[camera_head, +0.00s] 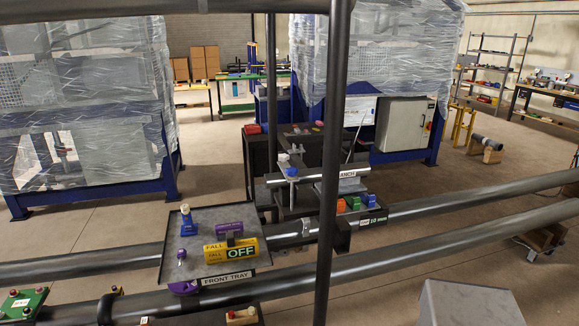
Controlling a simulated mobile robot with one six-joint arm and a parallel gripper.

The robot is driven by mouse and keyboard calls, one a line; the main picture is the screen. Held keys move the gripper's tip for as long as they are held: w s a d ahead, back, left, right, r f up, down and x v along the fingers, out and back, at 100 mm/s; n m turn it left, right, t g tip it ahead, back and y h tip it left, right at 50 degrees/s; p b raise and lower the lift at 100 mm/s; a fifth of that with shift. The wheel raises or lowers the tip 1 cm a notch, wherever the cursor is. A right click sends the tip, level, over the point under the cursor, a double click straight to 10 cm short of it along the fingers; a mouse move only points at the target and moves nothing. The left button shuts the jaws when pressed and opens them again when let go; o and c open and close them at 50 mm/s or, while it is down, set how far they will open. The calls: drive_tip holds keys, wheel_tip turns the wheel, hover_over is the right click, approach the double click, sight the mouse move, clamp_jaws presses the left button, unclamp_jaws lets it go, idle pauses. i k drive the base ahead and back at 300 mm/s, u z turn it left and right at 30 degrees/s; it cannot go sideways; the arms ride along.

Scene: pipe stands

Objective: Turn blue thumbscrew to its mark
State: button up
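My gripper is not in view.
Dark upright pipes (333,150) cross the middle of the view, in front of the work area. Long pipes (450,240) run left to right. The tray also holds a yellow block (230,250) and purple items. A grey box shape (470,305) fills the lower right.

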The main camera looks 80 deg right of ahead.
sight(291, 172)
drive_tip(key=i, duration=0.95)
drive_tip(key=z, duration=0.05)
